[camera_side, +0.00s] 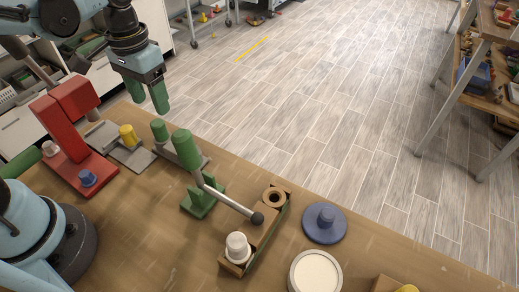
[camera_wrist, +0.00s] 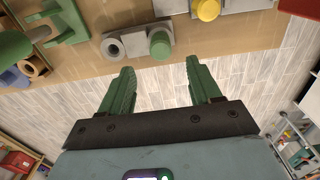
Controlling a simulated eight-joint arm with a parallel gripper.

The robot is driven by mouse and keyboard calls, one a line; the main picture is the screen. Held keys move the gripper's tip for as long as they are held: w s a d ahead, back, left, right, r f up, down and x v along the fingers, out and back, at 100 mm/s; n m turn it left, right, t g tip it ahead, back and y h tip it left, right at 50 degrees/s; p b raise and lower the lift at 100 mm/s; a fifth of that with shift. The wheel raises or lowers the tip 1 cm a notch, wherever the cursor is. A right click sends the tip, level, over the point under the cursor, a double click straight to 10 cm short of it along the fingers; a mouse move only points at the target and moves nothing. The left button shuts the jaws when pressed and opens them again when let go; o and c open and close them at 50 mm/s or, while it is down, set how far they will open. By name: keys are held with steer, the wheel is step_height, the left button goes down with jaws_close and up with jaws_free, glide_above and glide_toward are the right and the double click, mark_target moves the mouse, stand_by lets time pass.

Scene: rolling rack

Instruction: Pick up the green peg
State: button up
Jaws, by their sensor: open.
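The green peg (camera_side: 159,130) is a short upright cylinder on a grey plate near the table's far edge, just behind a green lever tool. In the wrist view the green peg (camera_wrist: 159,43) stands on the grey base beside a round grey socket (camera_wrist: 113,46). My gripper (camera_side: 149,100) has green fingers and hangs above and behind the peg, apart from it. In the wrist view my gripper (camera_wrist: 162,82) is open and empty. The peg lies beyond its fingertips, roughly in line with the gap between them.
A yellow peg (camera_side: 128,133) stands on a grey block to the left, beside a red press (camera_side: 75,125). The green lever tool (camera_side: 190,158) has a rod reaching over the wooden block (camera_side: 254,236), which holds a white peg (camera_side: 238,246). A blue disc (camera_side: 324,228) lies right.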

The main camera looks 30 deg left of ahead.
mark_target(157, 122)
steer(key=shift+s+f, duration=0.15)
steer(key=shift+f, duration=3.8)
steer(key=shift+c, duration=0.3)
steer(key=c, duration=1.1)
steer(key=shift+r, duration=0.15)
